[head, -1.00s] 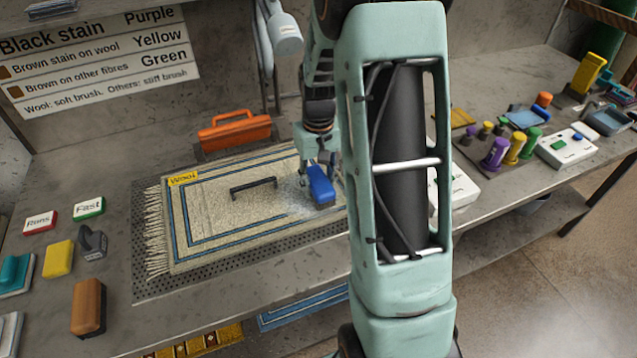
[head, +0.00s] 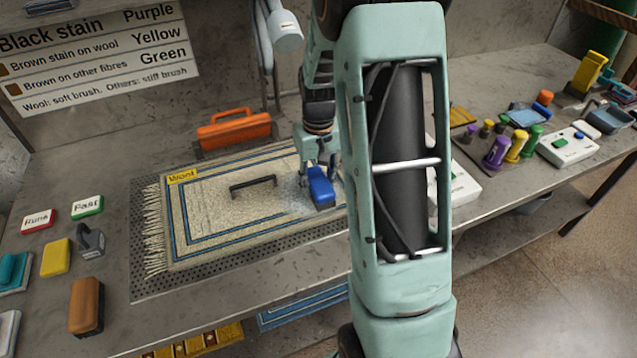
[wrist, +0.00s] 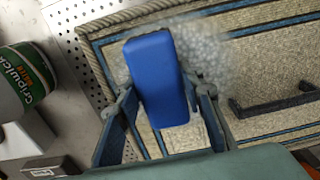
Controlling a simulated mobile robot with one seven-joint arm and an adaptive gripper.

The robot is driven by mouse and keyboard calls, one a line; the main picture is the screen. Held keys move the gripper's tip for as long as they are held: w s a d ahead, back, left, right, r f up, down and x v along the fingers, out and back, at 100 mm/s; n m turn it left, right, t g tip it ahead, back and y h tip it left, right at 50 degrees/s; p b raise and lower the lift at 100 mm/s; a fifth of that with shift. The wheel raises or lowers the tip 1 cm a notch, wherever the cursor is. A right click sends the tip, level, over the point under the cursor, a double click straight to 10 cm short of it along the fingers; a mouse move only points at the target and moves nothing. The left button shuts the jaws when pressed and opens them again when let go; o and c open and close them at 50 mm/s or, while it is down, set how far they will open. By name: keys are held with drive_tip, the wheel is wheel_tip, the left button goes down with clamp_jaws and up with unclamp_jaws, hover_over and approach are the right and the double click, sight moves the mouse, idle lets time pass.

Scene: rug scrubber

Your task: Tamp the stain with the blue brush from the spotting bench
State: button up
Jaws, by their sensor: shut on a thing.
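My gripper (head: 318,170) is shut on the blue brush (head: 321,187) over the right part of the rug. The brush also fills the middle of the wrist view (wrist: 158,78), between the two fingers (wrist: 160,110). The beige rug (head: 215,228) has blue border lines, a fringe on its left and a yellow wool tag (head: 182,177). A pale, foamy patch (wrist: 205,55) lies on the rug around the brush. The stain itself is not visible; the brush and foam may cover it. I cannot tell whether the bristles touch the rug.
A black handle-shaped bar (head: 253,186) lies on the rug. An orange-handled tool (head: 233,131) stands behind it. Yellow (head: 56,257) and brown (head: 86,305) brushes lie left on the bench. Purple, yellow and green bottles (head: 515,147) stand at the right. A wall sign (head: 95,50) hangs behind.

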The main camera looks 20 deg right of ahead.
idle(0.8)
drive_tip(key=shift+r+p, duration=0.35)
drive_tip(key=shift+r, duration=0.2)
drive_tip(key=shift+f+b, duration=0.4)
drive_tip(key=shift+f, duration=0.1)
idle(1.2)
drive_tip(key=shift+r+p, duration=2.35)
drive_tip(key=shift+r, duration=1.1)
